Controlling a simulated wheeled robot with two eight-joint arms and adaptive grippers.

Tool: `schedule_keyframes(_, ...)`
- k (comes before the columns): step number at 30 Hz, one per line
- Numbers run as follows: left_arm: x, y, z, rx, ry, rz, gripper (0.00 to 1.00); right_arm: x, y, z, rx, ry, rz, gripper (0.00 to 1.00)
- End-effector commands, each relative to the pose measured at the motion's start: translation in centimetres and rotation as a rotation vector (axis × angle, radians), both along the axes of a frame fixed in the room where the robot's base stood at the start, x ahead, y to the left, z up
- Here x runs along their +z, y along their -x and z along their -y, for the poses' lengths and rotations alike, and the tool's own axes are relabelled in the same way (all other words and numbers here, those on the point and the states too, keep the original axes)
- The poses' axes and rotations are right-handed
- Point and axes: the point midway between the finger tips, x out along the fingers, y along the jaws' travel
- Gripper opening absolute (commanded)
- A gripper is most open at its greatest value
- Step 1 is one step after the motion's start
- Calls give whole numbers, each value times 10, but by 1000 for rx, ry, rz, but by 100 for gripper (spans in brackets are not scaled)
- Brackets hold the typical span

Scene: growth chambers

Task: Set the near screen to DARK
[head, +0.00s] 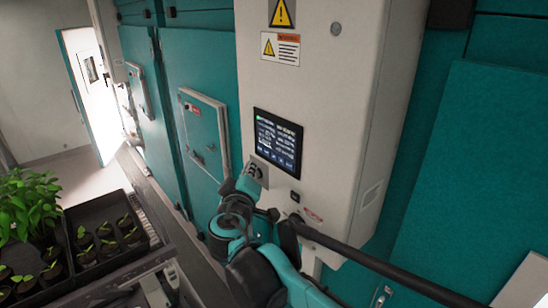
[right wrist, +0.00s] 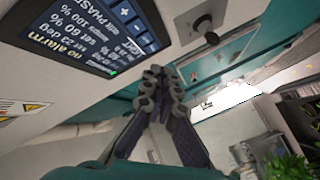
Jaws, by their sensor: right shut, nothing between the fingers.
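The near screen (head: 278,140) is a dark panel with light text on the white cabinet front. In the right wrist view the screen (right wrist: 90,30) shows upside down and partly cut off. Lines such as "no alarm", "100 %" and "PHASE" can be read, with blue buttons marked plus and minus along one edge. The phase value is not legible. My right gripper (head: 254,171) is shut and empty, just below the lower left corner of the screen. In the wrist view its fingers (right wrist: 157,73) lie beside the screen; contact is not visible. My left gripper is out of view.
A dark knob (right wrist: 205,28) sits on the cabinet near the screen. A dark rail (head: 365,258) crosses at lower right. A black tray of seedlings (head: 140,248) stands at left. A small teal door panel (head: 204,133) is left of the cabinet.

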Motion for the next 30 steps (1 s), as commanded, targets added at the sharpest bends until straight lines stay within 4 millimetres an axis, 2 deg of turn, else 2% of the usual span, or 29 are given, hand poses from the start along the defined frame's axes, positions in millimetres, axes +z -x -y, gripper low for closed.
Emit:
schedule_keyframes(4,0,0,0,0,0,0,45,0,-12,19,-3,0,0,0)
schedule_keyframes(12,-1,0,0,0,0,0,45,0,-26,36,-1,1,1,0)
schedule_keyframes(30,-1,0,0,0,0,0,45,0,-28,38,1,1,1,0)
